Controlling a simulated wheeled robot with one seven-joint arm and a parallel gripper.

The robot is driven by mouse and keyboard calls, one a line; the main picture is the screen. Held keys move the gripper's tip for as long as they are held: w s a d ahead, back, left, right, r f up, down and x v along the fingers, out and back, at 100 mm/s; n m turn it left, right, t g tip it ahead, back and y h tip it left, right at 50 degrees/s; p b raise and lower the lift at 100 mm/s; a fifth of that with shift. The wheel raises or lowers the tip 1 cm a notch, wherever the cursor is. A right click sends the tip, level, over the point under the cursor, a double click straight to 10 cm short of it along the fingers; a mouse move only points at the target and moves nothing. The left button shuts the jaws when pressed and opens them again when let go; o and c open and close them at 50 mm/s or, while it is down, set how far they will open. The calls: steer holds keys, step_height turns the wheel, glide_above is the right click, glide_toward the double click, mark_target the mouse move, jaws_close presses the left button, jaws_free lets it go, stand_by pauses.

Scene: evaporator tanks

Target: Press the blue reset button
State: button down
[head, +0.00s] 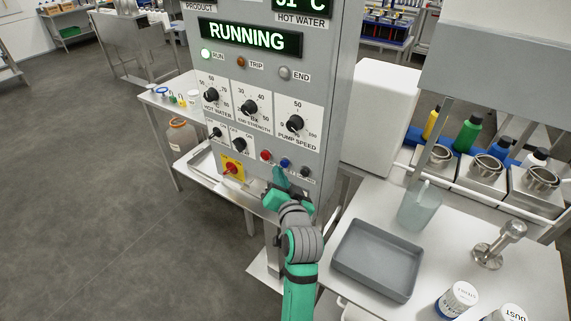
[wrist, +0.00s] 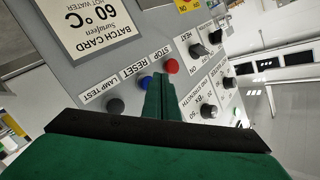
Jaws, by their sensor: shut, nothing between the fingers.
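The blue reset button (head: 285,163) is on the lower part of the grey control panel (head: 316,120), between a red button and a dark one. In the wrist view the blue button (wrist: 146,82) shows beside the fingers, under the label RESET, and is partly covered by them. My gripper (head: 280,174) is shut and empty, its fingertips close to the panel just below the blue button. In the wrist view the shut fingers (wrist: 165,80) point at the panel between the blue and red buttons. I cannot tell whether they touch the panel.
The red stop button (head: 266,155) and the dark lamp test button (head: 305,172) flank the blue one. A red and yellow switch (head: 232,168) and several knobs are nearby. The display (head: 248,38) reads RUNNING. A grey tray (head: 375,262) is on the right table.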

steer(key=s+a, duration=0.1)
steer(key=s, duration=0.1)
steer(key=s+a, duration=0.1)
steer(key=shift+s+a, duration=0.35)
stand_by(0.8)
